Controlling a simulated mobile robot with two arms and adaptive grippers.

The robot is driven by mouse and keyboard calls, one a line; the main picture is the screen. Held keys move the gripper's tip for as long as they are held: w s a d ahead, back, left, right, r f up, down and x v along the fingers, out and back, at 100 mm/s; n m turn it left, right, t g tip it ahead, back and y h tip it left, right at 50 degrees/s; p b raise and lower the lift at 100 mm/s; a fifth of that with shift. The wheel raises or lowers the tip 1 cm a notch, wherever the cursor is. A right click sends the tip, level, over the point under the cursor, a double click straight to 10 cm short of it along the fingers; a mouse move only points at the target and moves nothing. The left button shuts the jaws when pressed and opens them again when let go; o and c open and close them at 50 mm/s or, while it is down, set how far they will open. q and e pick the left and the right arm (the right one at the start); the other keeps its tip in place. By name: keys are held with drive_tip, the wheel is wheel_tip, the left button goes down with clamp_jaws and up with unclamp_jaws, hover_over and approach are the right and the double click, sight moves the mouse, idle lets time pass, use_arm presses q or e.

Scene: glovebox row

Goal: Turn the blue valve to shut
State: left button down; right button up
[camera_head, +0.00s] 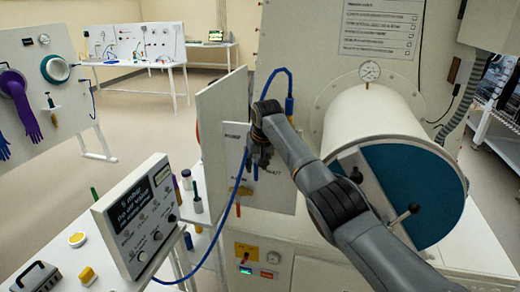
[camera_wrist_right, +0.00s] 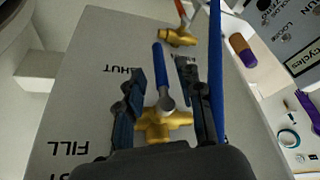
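The blue valve has a blue lever handle (camera_wrist_right: 162,75) on a brass body (camera_wrist_right: 158,124), mounted on a pale panel (camera_wrist_right: 85,110). In the right wrist view the panel's lettering is upside down, with "SHUT" left of the lever and "FILL" at lower left. My right gripper (camera_wrist_right: 160,75) is open, with one dark finger on each side of the lever and visible gaps between. In the head view my right gripper (camera_head: 258,150) is at the panel and hides most of the blue valve. My left gripper is not in view.
A second brass valve (camera_wrist_right: 178,38) with a red handle is on the same panel. A blue hose (camera_wrist_right: 217,75) runs close beside my right gripper. The white cylinder chamber (camera_head: 375,115) stands right of the panel, and a tilted control box (camera_head: 140,215) stands to the left.

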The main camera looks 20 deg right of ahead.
drive_tip(key=v, duration=0.8)
drive_tip(key=shift+r, duration=0.35)
drive_tip(key=shift+s, duration=0.15)
